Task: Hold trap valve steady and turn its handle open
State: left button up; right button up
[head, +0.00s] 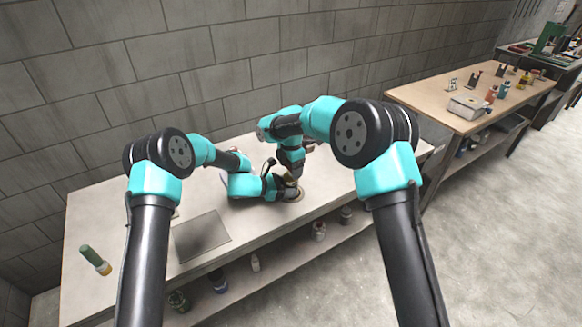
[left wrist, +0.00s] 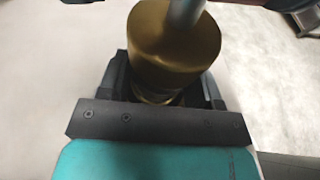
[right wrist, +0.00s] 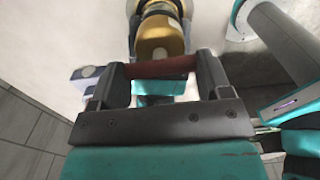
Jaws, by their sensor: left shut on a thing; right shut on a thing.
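The trap valve has a brass body (left wrist: 172,45) with a grey stem on top, seen close up in the left wrist view. My left gripper (left wrist: 163,88) is shut on this body, one finger on each side. In the right wrist view the brass body (right wrist: 160,38) shows beyond a dark red handle (right wrist: 162,68). My right gripper (right wrist: 160,78) is shut on the handle, which spans the gap between its fingers. In the head view both grippers meet at the front of the bench, and the arms hide most of the valve.
The valve is at a pale workbench (head: 130,225) along a block wall. Several bottles stand on the shelf below. A wooden table (head: 425,100) is at right.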

jog(key=o, duration=0.9)
jog(key=shift+o, duration=0.2)
jog(key=shift+r, duration=0.1)
notch_tip(320, 180, up, 12)
dwell(0.4)
pick_arm(q)
jog(key=o, duration=0.8)
jog(key=shift+a, duration=0.1)
